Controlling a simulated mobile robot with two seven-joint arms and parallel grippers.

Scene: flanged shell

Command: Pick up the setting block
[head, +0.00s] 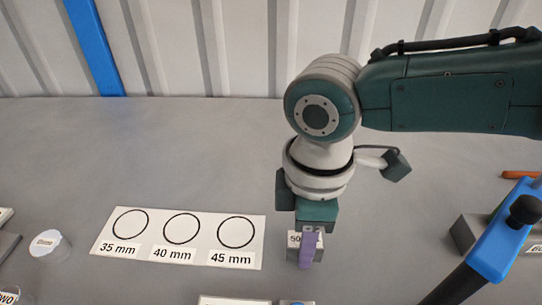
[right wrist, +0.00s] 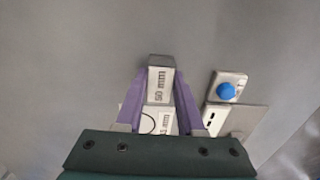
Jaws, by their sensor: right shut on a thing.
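The setting block (head: 293,249) is a small grey metal block with a white label that starts with "50" in the head view. In the right wrist view the block (right wrist: 159,88) reads "50 mm". My right gripper (head: 308,248) points down and is shut on the block; its purple fingers (right wrist: 160,92) lie on either side of it. One finger covers part of the block in the head view. I cannot tell whether the block touches the table. My left gripper is not in view.
A white card (head: 180,238) with circles marked 35, 40 and 45 mm lies left of the block. A clear lidded jar (head: 50,247) stands at far left. A blue and black tool (head: 497,240) and a grey block (head: 474,228) are at right. The table behind is clear.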

